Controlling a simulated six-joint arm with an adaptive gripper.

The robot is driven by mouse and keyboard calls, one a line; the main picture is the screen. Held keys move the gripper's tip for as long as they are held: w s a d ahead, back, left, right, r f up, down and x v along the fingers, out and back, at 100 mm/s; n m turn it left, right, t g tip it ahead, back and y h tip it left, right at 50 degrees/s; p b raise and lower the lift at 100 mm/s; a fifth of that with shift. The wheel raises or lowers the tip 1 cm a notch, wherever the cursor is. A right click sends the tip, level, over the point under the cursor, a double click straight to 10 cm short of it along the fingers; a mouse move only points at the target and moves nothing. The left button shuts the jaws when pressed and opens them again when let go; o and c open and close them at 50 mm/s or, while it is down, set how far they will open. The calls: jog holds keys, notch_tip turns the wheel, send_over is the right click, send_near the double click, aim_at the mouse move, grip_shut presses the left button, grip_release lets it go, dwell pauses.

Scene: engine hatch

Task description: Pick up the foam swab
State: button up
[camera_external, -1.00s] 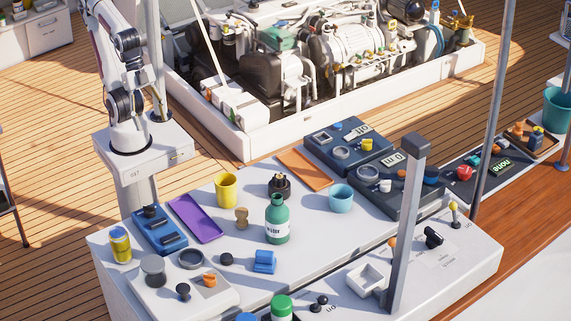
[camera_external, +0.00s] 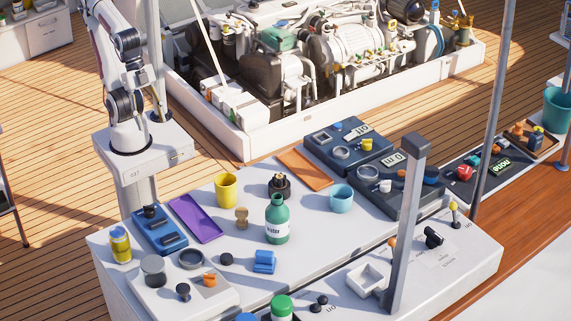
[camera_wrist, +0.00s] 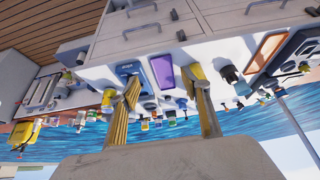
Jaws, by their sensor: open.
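I cannot pick out the foam swab for certain. A small tan knobbed piece (camera_external: 241,217) stands on the white table between the purple tray (camera_external: 196,218) and the green bottle (camera_external: 277,220).
A yellow cup (camera_external: 226,187), blue cup (camera_external: 341,197) and dark round holder (camera_external: 279,187) stand mid-table. A grey post (camera_external: 407,230) rises at the right. The orange mat (camera_external: 301,168) is bare.

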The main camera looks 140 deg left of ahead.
jog(key=shift+w, duration=0.1)
jog(key=w+d+r+n+t+h, duration=0.1)
jog(key=w+d+r+n+t, duration=0.2)
jog(key=w, duration=1.1)
jog(key=w+d+n+t+h, duration=0.1)
jog(key=w+d+t, duration=0.3)
jog(key=w, duration=1.1)
jog(key=w+f+n+y, duration=0.1)
jog(key=w+f+y, duration=0.1)
jog(key=w, duration=0.2)
jog(key=n+g+y, duration=0.5)
jog(key=n+y, duration=0.1)
jog(key=y, duration=0.5)
send_near(241, 214)
jog(key=shift+w+a+f, duration=0.15)
jog(key=shift+w+a, duration=0.1)
jog(key=shift+a, duration=0.25)
jog(key=shift+w+a+f, duration=0.1)
jog(key=shift+w+a, duration=0.1)
jog(key=shift+a, duration=0.35)
jog(key=shift+s+a+f, duration=0.25)
jog(key=shift+s+f, duration=0.05)
jog(key=shift+s, duration=0.1)
